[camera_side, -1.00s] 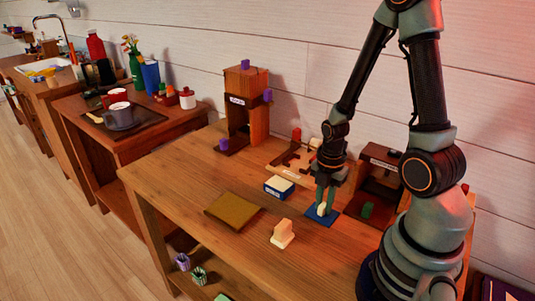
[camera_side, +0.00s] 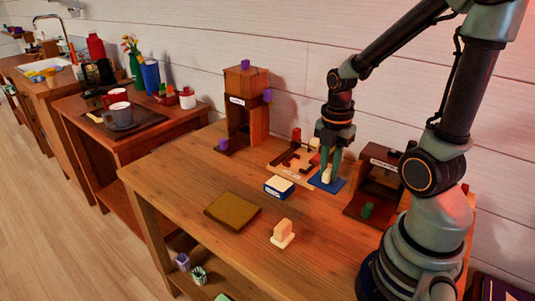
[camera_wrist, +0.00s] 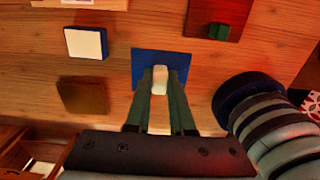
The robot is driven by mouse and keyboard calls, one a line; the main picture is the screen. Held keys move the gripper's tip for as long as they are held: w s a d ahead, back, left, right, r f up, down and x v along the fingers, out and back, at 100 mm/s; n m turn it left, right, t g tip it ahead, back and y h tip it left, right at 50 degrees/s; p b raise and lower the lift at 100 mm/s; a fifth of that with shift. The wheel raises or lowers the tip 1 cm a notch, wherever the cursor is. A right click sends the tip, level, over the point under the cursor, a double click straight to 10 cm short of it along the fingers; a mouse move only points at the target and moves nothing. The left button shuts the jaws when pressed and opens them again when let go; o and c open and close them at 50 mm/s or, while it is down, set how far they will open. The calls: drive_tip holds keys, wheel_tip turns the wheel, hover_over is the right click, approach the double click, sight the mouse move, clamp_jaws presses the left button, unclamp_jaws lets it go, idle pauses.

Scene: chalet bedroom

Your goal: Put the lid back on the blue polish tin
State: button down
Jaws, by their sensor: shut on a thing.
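The blue tin (camera_side: 278,188) is a small box with a pale top and stands on the wooden table, left of my gripper. In the wrist view the tin (camera_wrist: 86,43) is at upper left. The lid (camera_side: 321,184) is a flat blue square with a cream knob. My gripper (camera_side: 327,172) is shut on the knob, with the plate below the fingertips. In the wrist view my gripper (camera_wrist: 160,80) pinches the knob from both sides, and the lid (camera_wrist: 145,62) lies right of the tin, apart from it. The gap under the lid is hard to judge.
An olive-brown mat (camera_side: 232,211) and a cream block on a base (camera_side: 283,236) lie nearer the front. A wooden tray (camera_side: 280,163) is behind the tin, a tall wooden stand (camera_side: 258,124) at the back, and a brown shelf unit (camera_side: 383,178) on the right.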

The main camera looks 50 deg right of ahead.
sight(329, 170)
wheel_tip(329, 170, up, 8)
drive_tip(key=shift+r, duration=0.4)
drive_tip(key=shift+w, duration=0.3)
drive_tip(key=w+f, duration=1)
drive_tip(key=w, duration=0.4)
drive_tip(key=shift+d+f, duration=0.2)
drive_tip(key=shift+f, duration=1.35)
drive_tip(key=shift+d+f, duration=0.2)
drive_tip(key=shift+f, duration=1.3)
drive_tip(key=shift+f, duration=0.2)
drive_tip(key=c, duration=0.7)
unclamp_jaws()
